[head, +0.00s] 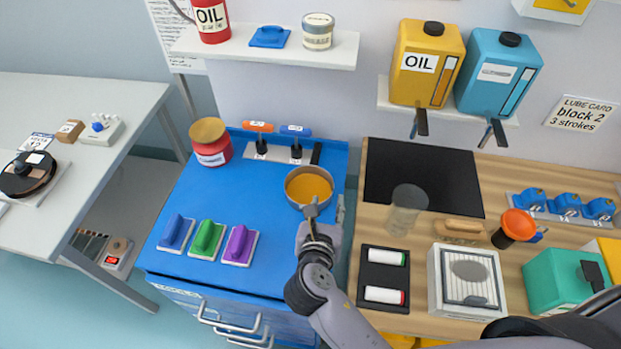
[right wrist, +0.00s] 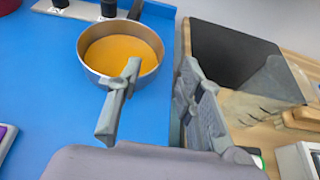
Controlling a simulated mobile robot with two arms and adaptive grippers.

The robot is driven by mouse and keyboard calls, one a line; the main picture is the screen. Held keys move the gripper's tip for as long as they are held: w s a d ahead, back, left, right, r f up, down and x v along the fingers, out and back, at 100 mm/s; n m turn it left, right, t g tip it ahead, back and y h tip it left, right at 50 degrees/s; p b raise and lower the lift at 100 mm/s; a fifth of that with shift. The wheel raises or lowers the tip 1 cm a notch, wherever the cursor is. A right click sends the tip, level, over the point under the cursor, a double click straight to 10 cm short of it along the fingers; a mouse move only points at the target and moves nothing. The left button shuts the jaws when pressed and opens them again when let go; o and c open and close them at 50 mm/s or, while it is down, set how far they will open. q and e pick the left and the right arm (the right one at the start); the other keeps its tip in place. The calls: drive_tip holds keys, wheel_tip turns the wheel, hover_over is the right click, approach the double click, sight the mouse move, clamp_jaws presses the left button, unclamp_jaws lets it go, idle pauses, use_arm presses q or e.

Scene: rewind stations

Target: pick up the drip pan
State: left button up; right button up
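The drip pan (head: 296,202) is a round grey metal pan with orange inside, standing on the blue cabinet top near its right edge. A short dark handle points away from me at its far side. The pan also shows in the right wrist view (right wrist: 92,72). My right gripper (head: 326,208) is open at the pan's near right side. In the right wrist view (right wrist: 161,72), one finger overlaps the pan's near rim and the other is right of the pan. I cannot tell whether the finger touches the rim. My left gripper is out of view.
A red tin (head: 210,145) and blue, green and purple handled blocks (head: 207,240) stand left on the blue top (head: 262,235). Two handled tools (head: 296,135) stand behind the pan. The wooden bench (head: 440,225) at right holds a clear cup (head: 405,208) and a two-roller tray (head: 383,275).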

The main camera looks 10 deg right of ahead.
sight(332, 189)
drive_tip(key=x, duration=0.3)
drive_tip(key=shift+w+d+f, duration=0.1)
drive_tip(key=shift+w+f, duration=0.05)
drive_tip(key=shift+w, duration=0.1)
drive_tip(key=shift+p+x, duration=0.35)
drive_tip(key=shift+x, duration=0.45)
drive_tip(key=x, duration=0.2)
drive_tip(key=p+x, duration=0.1)
drive_tip(key=x, duration=0.1)
drive_tip(key=shift+d+f, duration=0.1)
drive_tip(key=shift+f, duration=0.35)
drive_tip(key=shift+w+f, duration=0.1)
drive_tip(key=shift+w, duration=0.1)
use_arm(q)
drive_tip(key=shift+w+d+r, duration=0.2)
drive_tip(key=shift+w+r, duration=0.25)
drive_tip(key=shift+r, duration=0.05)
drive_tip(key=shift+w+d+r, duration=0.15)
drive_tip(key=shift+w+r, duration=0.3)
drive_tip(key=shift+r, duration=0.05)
use_arm(e)
drive_tip(key=shift+s, duration=0.1)
drive_tip(key=shift+c, duration=0.5)
drive_tip(key=c, duration=0.7)
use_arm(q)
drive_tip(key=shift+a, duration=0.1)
use_arm(e)
clamp_jaws()
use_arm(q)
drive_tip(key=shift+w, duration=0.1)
